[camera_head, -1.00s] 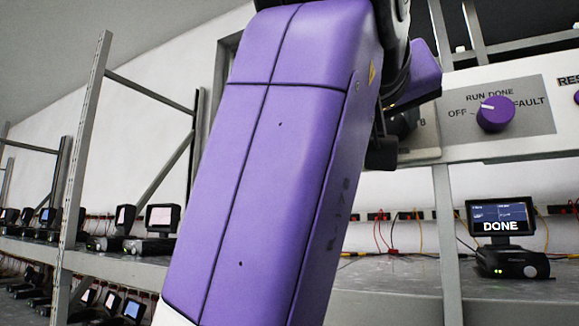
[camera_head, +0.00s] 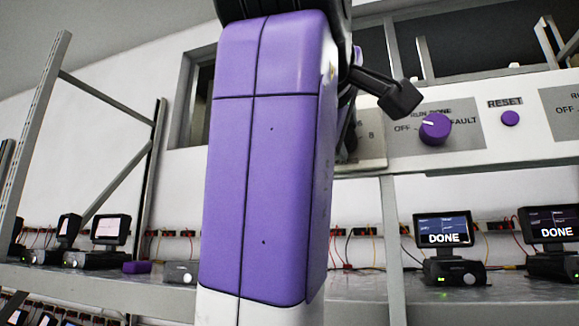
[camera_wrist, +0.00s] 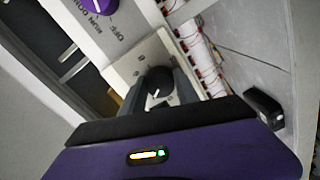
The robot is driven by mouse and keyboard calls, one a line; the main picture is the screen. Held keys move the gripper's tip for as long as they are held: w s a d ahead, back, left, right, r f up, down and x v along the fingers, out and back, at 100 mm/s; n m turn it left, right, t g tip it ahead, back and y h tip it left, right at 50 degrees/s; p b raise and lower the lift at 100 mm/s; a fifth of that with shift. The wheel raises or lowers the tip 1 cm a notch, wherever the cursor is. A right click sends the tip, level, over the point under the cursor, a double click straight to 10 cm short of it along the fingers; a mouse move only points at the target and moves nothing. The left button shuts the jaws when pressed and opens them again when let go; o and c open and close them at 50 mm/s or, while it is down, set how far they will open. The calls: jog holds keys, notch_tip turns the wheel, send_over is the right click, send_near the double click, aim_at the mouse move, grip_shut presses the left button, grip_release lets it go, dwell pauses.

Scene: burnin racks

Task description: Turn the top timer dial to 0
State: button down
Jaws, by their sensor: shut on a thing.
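The timer dial (camera_wrist: 158,82) is a dark round knob with a light pointer mark, on a pale panel in the wrist view. My gripper (camera_wrist: 160,88) is shut on this dial, with a finger on each side of it. In the head view my purple arm hides most of the timer panel (camera_head: 372,148); only its right part with the numbers 6 and 8 shows. The gripper's fingers are hidden there, and I cannot read which number the pointer faces.
Right of the timer panel is a purple OFF/RUN/DONE/FAULT knob (camera_head: 435,129), then a purple RESET button (camera_head: 510,118). Below, devices with screens reading DONE (camera_head: 444,231) stand on a grey shelf (camera_head: 350,290). A rack upright (camera_head: 40,130) stands at the left.

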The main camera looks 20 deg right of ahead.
jog(key=n+b, duration=0.3)
jog(key=n, duration=0.7)
jog(key=shift+b, duration=0.35)
jog(key=shift+a, duration=0.1)
jog(key=c, duration=0.9)
grip_release()
jog(key=b+v, duration=0.3)
jog(key=v, duration=0.4)
jog(key=shift+s+a+b, duration=0.25)
jog(key=shift+s+b, duration=0.05)
